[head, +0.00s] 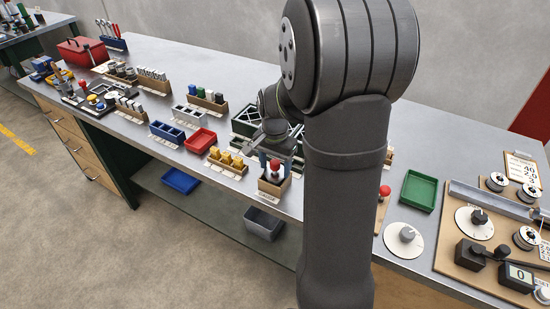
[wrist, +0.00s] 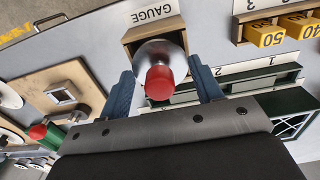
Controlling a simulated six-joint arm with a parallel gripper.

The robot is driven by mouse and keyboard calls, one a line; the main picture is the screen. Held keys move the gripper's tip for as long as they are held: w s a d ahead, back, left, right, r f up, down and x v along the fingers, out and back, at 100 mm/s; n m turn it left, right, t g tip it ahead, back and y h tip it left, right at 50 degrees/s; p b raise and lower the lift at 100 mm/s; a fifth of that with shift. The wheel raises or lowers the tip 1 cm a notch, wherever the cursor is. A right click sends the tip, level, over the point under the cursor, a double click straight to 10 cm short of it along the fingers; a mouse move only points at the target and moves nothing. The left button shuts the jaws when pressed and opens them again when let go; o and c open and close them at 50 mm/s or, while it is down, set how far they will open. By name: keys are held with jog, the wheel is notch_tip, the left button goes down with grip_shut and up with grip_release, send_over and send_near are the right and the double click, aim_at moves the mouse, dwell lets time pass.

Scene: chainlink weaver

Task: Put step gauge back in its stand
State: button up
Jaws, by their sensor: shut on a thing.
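The step gauge has a red knob and a silver disc; in the wrist view its knob (wrist: 160,84) points toward the camera, between my blue fingers. My gripper (wrist: 162,73) is shut on the gauge. The wooden stand (wrist: 130,36), labelled GAUGE, lies right behind the disc. In the head view the stand (head: 273,187) is near the front edge of the bench, with the red knob (head: 274,165) and my gripper (head: 275,160) above it. The lower part of the gauge is hidden, so I cannot tell how far it is inside the stand.
A wooden rack of yellow numbered blocks (head: 226,163) stands just left of the stand. A red tray (head: 200,140) and a blue bin (head: 167,132) lie farther left. My arm hides part of the bench to the right. A green tray (head: 419,191) lies beyond it.

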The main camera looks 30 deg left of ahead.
jog(key=shift+f, duration=0.4)
jog(key=o, duration=1)
notch_tip(320, 180, up, 18)
jog(key=shift+a+f, duration=0.1)
jog(key=shift+f, duration=0.15)
jog(key=shift+f, duration=0.15)
notch_tip(320, 180, down, 17)
jog(key=shift+f, duration=0.1)
jog(key=shift+r, duration=0.45)
